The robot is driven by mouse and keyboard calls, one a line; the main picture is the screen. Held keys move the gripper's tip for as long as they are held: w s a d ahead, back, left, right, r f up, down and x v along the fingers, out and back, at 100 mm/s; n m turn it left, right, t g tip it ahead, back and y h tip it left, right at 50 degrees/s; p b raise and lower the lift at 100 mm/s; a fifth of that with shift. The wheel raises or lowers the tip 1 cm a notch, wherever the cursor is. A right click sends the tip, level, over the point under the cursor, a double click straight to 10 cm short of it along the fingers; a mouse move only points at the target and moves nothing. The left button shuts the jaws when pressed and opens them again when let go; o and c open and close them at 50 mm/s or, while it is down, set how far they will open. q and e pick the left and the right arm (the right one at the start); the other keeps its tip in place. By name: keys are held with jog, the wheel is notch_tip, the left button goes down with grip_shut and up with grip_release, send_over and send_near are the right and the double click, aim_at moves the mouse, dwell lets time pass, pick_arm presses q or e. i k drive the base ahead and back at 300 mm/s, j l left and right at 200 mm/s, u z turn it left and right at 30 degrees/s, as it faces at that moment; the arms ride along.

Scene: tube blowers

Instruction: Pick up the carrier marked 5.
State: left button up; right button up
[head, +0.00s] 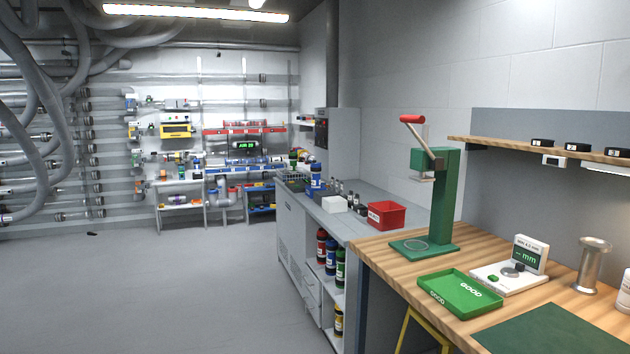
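I cannot read a number 5 on any carrier from here. Several capped cylinders that look like carriers stand in the open shelves under the grey counter: a red one (321,247), a blue one (331,256) and a green one (341,268) on the upper shelf. A yellow one (338,320) stands on the lower shelf. Another blue cylinder (315,182) stands upright on the counter top. Small coloured cylinders at the far wall station are too small to tell apart. Neither of my grippers is in view.
The grey counter (345,222) runs along the right wall with a red bin (386,215) on it. Nearer stands a wooden bench (385,250) with a green press (440,200) and a green tray (460,294). Pipes line the left wall. The grey floor (170,290) is mostly clear.

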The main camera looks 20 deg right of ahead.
aim_at(315, 169)
jog(key=i+z, duration=0.25)
jog(key=i, duration=3.75)
